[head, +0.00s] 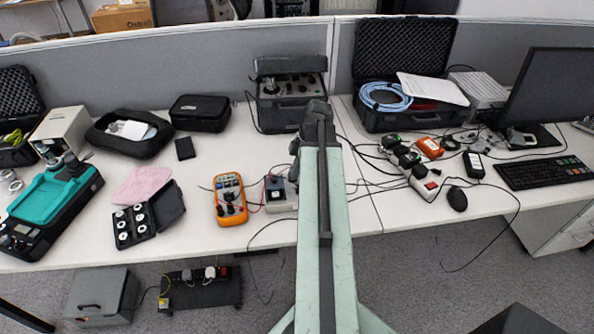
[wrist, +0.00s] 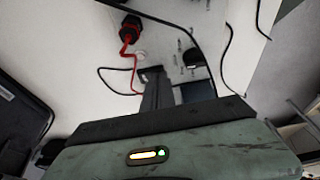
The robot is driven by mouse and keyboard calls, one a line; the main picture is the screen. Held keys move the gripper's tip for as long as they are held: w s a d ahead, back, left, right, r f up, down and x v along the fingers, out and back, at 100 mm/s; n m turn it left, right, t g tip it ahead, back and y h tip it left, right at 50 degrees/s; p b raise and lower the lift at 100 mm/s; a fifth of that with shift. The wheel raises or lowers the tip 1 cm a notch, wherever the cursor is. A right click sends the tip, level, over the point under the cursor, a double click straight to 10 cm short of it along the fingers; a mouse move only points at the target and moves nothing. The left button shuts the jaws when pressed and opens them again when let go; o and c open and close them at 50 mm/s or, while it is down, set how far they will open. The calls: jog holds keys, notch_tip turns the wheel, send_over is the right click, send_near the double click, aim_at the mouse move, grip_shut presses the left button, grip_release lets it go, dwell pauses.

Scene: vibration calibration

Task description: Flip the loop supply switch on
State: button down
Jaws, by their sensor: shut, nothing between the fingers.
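A small grey box with a dark front part (head: 277,193), which looks like the loop supply, sits on the desk just left of my arm, with red and black leads at it. Its switch is too small to make out in the head view. My gripper's fingers (wrist: 160,90) show shut and empty in the wrist view.
An orange multimeter (head: 230,199) lies left of the box. A dark instrument case (head: 285,100) stands behind my arm. A power strip with plugs (head: 420,180) and loose cables lie to the right. Bare desk (head: 225,150) shows behind the multimeter.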

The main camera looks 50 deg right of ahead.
jog(key=shift+s, duration=0.1)
jog(key=shift+w+d+r+p, duration=0.15)
jog(key=shift+w+d+p, duration=0.2)
jog(key=shift+w+d, duration=0.25)
jog(key=shift+a, duration=0.1)
jog(key=shift+r, duration=0.1)
